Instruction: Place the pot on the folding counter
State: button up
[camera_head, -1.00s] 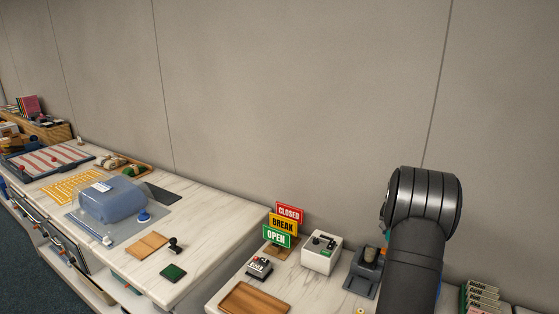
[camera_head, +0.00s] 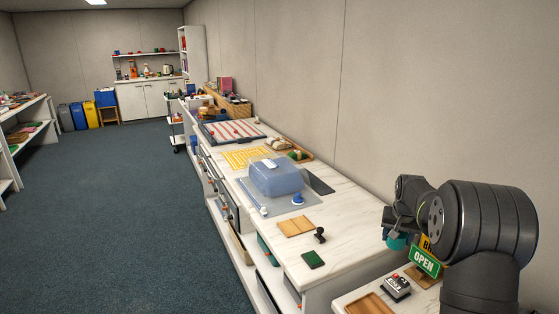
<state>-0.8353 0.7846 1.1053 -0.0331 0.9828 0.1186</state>
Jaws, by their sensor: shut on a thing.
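My gripper (camera_head: 394,222) hangs at the right, in front of the wall and above the near counter. It is shut on a small teal thing (camera_head: 397,241), which shows just below it. The thing is mostly hidden by my gripper and wrist, and I cannot tell for sure that it is the pot. No surface in view is clearly recognisable as the folding counter.
A long marble-topped counter (camera_head: 341,247) runs along the wall with a blue-lidded box (camera_head: 275,177), a striped board (camera_head: 232,132) and a wooden block (camera_head: 296,227). An OPEN sign (camera_head: 425,261) stands under my arm. Blue carpet (camera_head: 120,220) at left is clear. A white cabinet (camera_head: 148,100) stands far back.

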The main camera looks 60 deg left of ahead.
jog(key=s+a, duration=0.2)
jog(key=s, duration=0.1)
send_over(348, 253)
jog(key=shift+n, duration=0.3)
jog(key=f, duration=0.4)
jog(key=s+d+f, duration=0.1)
jog(key=f, duration=0.2)
jog(key=shift+f, duration=1.9)
jog(key=shift+f, duration=0.1)
jog(key=o, duration=1)
jog(key=v, duration=1.2)
jog(key=shift+w, duration=0.15)
